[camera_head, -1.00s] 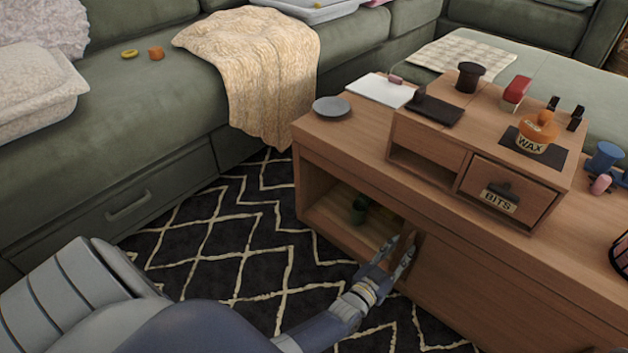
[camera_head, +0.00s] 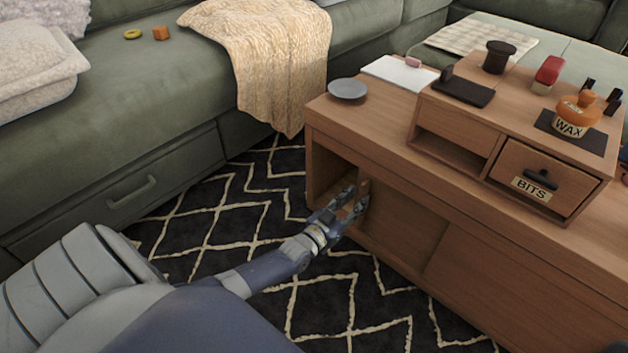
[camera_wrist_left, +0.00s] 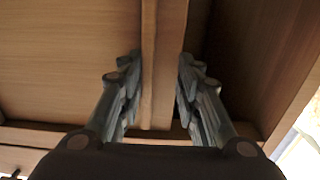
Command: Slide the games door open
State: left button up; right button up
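The low wooden cabinet (camera_head: 335,125) has a sliding door panel (camera_head: 405,222) in its front, with an upright wooden strip (camera_head: 364,188) at its left edge. I see no label on the panel. My left gripper (camera_head: 352,196) is at this strip. In the left wrist view its fingers (camera_wrist_left: 160,85) lie on both sides of the strip (camera_wrist_left: 163,60), close against it. A narrow dark opening (camera_head: 325,172) shows left of the strip. Another wooden panel (camera_head: 500,280) covers the front farther right. My right gripper is not in view.
A small drawer unit (camera_head: 460,120) stands on the cabinet, with a BITS drawer (camera_head: 545,175) and a wax pot (camera_head: 575,118). A grey plate (camera_head: 347,89) lies near the cabinet's left corner. The green sofa (camera_head: 160,110) is behind; the patterned rug (camera_head: 200,230) is clear.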

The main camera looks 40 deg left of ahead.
pick_arm(q)
jog(key=a+b, duration=0.3)
jog(key=a, duration=0.4)
jog(key=s+a+p, duration=0.1)
jog(key=s+p, duration=0.2)
jog(key=s, duration=0.3)
jog(key=shift+p, duration=0.3)
jog(key=shift+a, duration=0.1)
